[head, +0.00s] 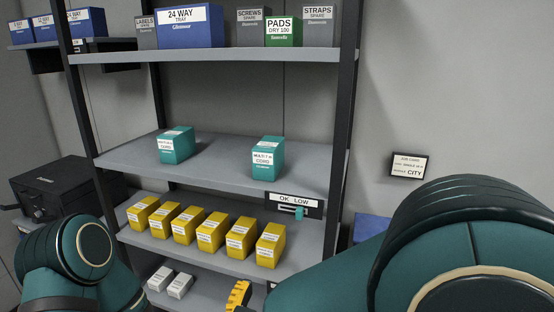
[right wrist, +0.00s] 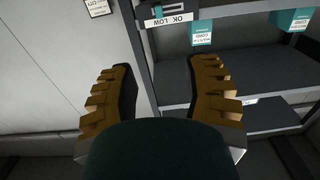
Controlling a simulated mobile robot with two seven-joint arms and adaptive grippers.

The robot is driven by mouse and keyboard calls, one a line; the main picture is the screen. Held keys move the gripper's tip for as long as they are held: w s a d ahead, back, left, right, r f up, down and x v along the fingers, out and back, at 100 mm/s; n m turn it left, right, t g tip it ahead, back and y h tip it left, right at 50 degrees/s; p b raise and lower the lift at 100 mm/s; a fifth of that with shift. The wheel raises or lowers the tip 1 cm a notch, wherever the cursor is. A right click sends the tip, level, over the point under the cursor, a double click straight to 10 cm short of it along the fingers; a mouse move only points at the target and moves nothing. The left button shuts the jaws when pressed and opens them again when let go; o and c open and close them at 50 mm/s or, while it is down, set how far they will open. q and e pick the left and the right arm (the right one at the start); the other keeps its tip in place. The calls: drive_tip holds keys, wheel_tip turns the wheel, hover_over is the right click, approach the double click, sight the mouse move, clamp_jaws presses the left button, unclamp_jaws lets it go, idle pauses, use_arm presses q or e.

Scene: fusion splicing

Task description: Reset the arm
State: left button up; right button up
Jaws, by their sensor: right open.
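My right gripper (right wrist: 164,68) is open and empty in the right wrist view, its two stepped orange-brown fingers spread apart. In the head view only a bit of it (head: 238,296) shows at the bottom, in front of the lower shelves. My right arm fills the lower right of the head view. My left arm (head: 78,255) shows at the lower left, bent; its gripper is out of the picture.
A shelf rack (head: 230,182) holds two teal boxes (head: 176,145), several yellow boxes (head: 210,232), white boxes (head: 180,285), and blue, grey and green boxes on top. An OK/LOW slider sign (head: 293,205) is on its edge. A black case (head: 65,187) stands left. A card (head: 409,166) hangs on the wall.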

drive_tip(key=w+d+f+n+g+y, duration=0.1)
drive_tip(key=w+d+f+g+y, duration=0.1)
drive_tip(key=f, duration=0.5)
drive_tip(key=w+d+f+g+y, duration=0.2)
drive_tip(key=w+f+g, duration=0.1)
drive_tip(key=f, duration=0.4)
drive_tip(key=w+d+f+n+g+y, duration=0.1)
drive_tip(key=w+d+f+g+y, duration=0.1)
drive_tip(key=f, duration=0.6)
drive_tip(key=s+d+f+g+y, duration=0.1)
drive_tip(key=s+d+f+g, duration=0.2)
drive_tip(key=s+f, duration=0.3)
drive_tip(key=s+d+f+g+y, duration=0.2)
drive_tip(key=s+d+f+g, duration=0.1)
drive_tip(key=s+f+g, duration=0.2)
wheel_tip(320, 180, down, 2)
drive_tip(key=shift+s+d+f, duration=0.25)
drive_tip(key=shift+s+d, duration=0.15)
drive_tip(key=shift+s, duration=0.1)
drive_tip(key=shift+w+a, duration=0.1)
